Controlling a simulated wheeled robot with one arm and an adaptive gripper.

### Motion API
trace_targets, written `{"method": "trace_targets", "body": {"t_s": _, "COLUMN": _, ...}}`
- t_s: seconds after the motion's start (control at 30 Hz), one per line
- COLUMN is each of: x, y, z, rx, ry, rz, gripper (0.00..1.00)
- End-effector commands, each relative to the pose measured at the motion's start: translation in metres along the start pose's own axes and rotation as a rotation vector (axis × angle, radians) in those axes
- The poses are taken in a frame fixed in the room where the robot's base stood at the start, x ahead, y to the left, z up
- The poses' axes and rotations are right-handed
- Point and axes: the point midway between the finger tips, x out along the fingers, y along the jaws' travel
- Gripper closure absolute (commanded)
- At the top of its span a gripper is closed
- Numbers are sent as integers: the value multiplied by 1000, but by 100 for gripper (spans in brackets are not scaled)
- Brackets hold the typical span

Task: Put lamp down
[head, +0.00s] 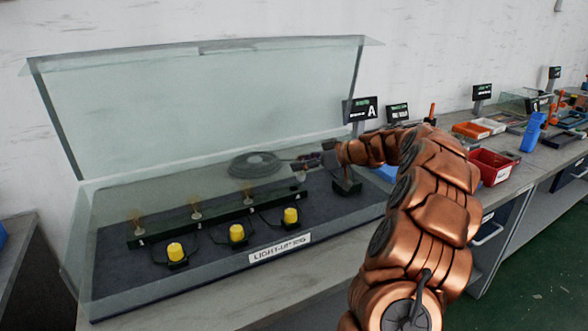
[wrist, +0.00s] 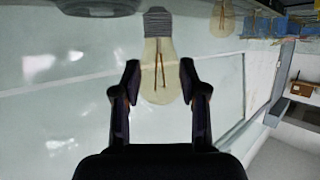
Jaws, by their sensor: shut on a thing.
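A clear glass lamp (wrist: 160,66) with a grey screw base (wrist: 157,22) is between the fingers of my gripper (wrist: 160,84) in the wrist view. The fingers are shut on its glass bulb, and the screw base points away from my palm. In the head view my gripper (head: 306,163) is over the right end of the light-up rig (head: 125,287); the held lamp is too small to make out clearly there. Several other lamps stand in a row along the dark bar of the rig, including one at the left (head: 138,224). Another lamp shows in the wrist view (wrist: 222,20).
A clear lid (head: 200,95) stands raised behind the rig. Yellow buttons (head: 237,232) line its front. A dark round coil (head: 255,165) lies at the back. A sign marked A (head: 362,109) stands at the right. Red (head: 490,165) and other bins sit further right.

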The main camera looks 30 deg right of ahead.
Motion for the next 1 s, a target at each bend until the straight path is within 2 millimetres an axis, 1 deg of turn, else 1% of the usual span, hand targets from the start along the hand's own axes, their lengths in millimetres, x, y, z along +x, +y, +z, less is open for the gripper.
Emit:
{"method": "trace_targets", "body": {"t_s": 0.03, "x": 8, "y": 3, "z": -2, "rx": 1, "ry": -1, "rz": -2, "gripper": 84}}
{"method": "trace_targets", "body": {"t_s": 0.1, "x": 14, "y": 5, "z": -4, "rx": 0, "ry": -2, "rz": -2, "gripper": 84}}
{"method": "trace_targets", "body": {"t_s": 0.27, "x": 20, "y": 8, "z": -6, "rx": 0, "ry": 0, "rz": -1, "gripper": 84}}
{"method": "trace_targets", "body": {"t_s": 0.4, "x": 32, "y": 12, "z": -10, "rx": 0, "ry": 0, "rz": -2, "gripper": 84}}
{"method": "trace_targets", "body": {"t_s": 0.6, "x": 40, "y": 11, "z": 14, "rx": 3, "ry": -1, "rz": -3, "gripper": 84}}
{"method": "trace_targets", "body": {"t_s": 0.7, "x": 44, "y": 11, "z": 22, "rx": 3, "ry": 0, "rz": -2, "gripper": 84}}
{"method": "trace_targets", "body": {"t_s": 1.0, "x": 45, "y": 11, "z": 23, "rx": 0, "ry": 1, "rz": -1, "gripper": 84}}
